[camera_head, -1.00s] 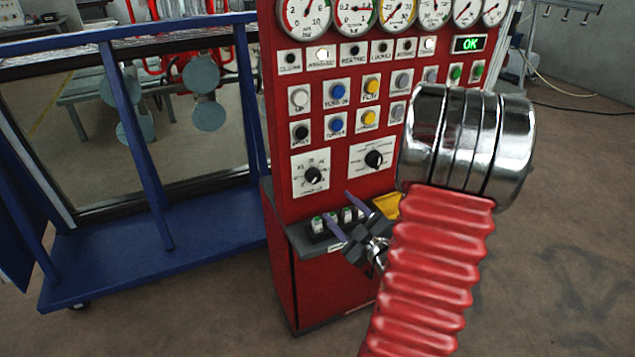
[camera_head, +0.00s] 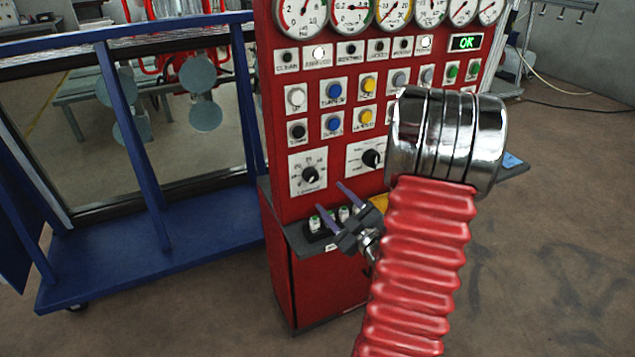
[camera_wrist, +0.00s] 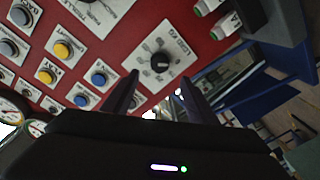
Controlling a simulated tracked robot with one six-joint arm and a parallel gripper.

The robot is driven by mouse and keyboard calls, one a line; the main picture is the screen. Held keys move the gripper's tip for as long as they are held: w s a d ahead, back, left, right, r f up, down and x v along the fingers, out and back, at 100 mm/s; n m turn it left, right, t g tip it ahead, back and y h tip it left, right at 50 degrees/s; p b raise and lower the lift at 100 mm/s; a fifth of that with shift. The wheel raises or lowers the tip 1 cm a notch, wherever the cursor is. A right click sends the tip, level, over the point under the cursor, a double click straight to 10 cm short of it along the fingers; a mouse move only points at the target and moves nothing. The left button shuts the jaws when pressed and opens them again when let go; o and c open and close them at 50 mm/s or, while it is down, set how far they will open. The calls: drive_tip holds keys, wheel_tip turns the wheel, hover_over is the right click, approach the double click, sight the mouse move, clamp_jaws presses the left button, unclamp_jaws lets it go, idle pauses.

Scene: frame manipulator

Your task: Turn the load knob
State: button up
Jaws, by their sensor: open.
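The load knob (camera_head: 311,174) is a black round knob on a white dial plate, low on the left of the red panel. In the wrist view the knob (camera_wrist: 160,62) sits on its plate just beyond the fingertips, roughly midway between them. My gripper (camera_head: 330,198) is open and empty, below and slightly right of the knob in the head view. In the wrist view its two dark fingers (camera_wrist: 159,80) are spread apart and do not visibly touch the knob. The exact pointer setting is too small to read.
A second black knob (camera_head: 371,158) is to the right, partly near my arm. Coloured buttons (camera_head: 334,91) and gauges (camera_head: 352,12) are above. A grey ledge (camera_head: 297,238) with several small white-and-green items juts out below. A blue frame (camera_head: 165,225) stands left.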

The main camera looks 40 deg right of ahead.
sight(313, 178)
drive_tip(key=x, duration=0.9)
drive_tip(key=shift+w, duration=0.25)
drive_tip(key=shift+c, duration=0.7)
drive_tip(key=c, duration=0.9)
drive_tip(key=shift+s+d, duration=0.1)
drive_tip(key=shift+d, duration=0.15)
drive_tip(key=shift+a, duration=0.1)
